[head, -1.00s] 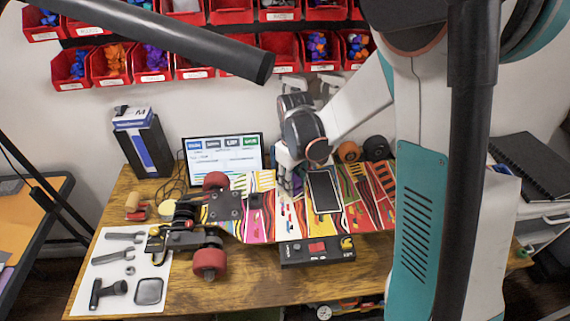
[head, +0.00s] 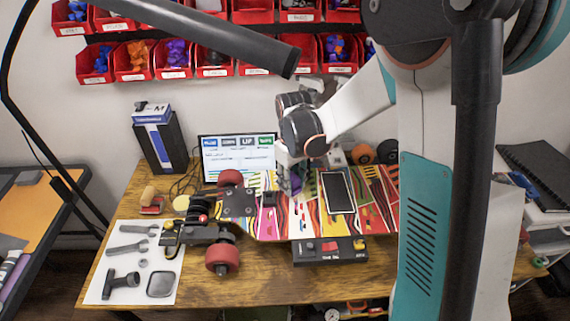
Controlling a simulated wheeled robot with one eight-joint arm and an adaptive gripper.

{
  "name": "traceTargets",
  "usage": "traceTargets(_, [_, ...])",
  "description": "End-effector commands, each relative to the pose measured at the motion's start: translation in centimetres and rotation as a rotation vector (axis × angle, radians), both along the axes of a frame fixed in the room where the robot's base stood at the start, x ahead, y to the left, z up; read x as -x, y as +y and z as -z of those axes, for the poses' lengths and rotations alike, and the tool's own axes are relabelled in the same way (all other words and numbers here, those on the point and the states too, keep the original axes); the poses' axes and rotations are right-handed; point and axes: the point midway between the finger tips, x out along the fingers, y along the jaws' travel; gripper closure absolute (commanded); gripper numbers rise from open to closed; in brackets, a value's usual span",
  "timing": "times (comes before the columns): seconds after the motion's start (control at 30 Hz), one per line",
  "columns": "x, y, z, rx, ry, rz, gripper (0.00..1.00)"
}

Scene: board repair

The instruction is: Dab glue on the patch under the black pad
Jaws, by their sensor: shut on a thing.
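A skateboard (head: 270,227) with a brightly striped deck lies across the workbench, its red wheels at the left. A black pad with a pale rim (head: 338,192) lies on the deck, right of the middle. My gripper (head: 291,186) points down over the deck, just left of the black pad. It is shut on a small purplish thing, mostly hidden by the fingers; I cannot tell its full shape or whether its tip touches the deck. The patch under the pad cannot be made out.
A black box with a red switch (head: 330,250) sits at the board's front edge. A white sheet with tools (head: 110,293) lies at the left. A screen (head: 237,150) and a blue-black box (head: 160,145) stand behind. Red bins (head: 176,72) hang on the wall.

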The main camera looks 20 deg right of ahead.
Motion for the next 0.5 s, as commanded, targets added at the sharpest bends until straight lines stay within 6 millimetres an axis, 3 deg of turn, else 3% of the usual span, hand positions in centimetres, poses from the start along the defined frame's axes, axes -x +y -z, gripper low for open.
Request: traceTargets(0.5, [-0.7, 0.6, -5.2, 0.0, 0.0, 0.003, 0.9])
